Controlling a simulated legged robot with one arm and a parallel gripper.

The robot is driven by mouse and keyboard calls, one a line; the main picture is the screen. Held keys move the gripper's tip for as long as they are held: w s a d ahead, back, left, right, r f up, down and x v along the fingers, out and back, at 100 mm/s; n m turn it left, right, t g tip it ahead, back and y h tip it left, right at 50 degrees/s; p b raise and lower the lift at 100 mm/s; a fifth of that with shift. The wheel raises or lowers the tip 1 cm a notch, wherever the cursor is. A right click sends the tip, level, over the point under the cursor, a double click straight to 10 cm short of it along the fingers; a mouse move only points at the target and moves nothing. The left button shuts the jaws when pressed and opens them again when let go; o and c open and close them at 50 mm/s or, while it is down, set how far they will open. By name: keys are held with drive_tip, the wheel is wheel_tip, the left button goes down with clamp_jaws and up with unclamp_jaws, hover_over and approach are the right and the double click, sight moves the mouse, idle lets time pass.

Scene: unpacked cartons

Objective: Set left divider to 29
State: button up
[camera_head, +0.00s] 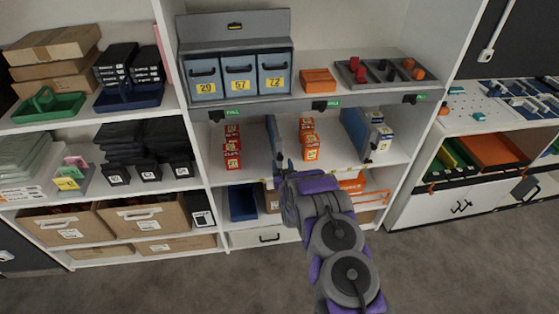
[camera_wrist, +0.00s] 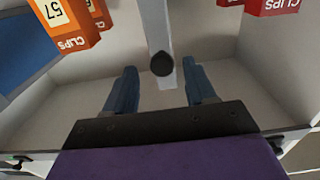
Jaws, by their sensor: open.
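The left divider (camera_head: 273,140), a thin blue-grey upright panel, stands on the middle shelf between the red boxes (camera_head: 232,147) and the orange boxes (camera_head: 308,139). In the wrist view its narrow edge (camera_wrist: 157,22), with a dark round knob at the end, lies between my fingers. My gripper (camera_wrist: 160,88) is open, with a clear gap on both sides of the divider. In the head view my gripper (camera_head: 284,166) is at the divider's front, and my arm hides part of the shelf edge.
Bins marked 29 (camera_head: 205,88), 57 (camera_head: 241,85) and 72 (camera_head: 274,83) stand on the shelf above. An orange box (camera_wrist: 70,20) reads 57 in the wrist view. Bare shelf lies either side of the left divider.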

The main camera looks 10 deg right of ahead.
sight(280, 160)
drive_tip(key=w, duration=0.3)
drive_tip(key=shift+d, duration=0.2)
drive_tip(key=shift+w+a+b, duration=0.35)
drive_tip(key=shift+w+a, duration=0.25)
drive_tip(key=shift+d, duration=0.5)
drive_tip(key=shift+c, duration=1.3)
drive_tip(key=shift+a, duration=0.3)
drive_tip(key=c, duration=0.6)
clamp_jaws()
drive_tip(key=shift+d, duration=0.1)
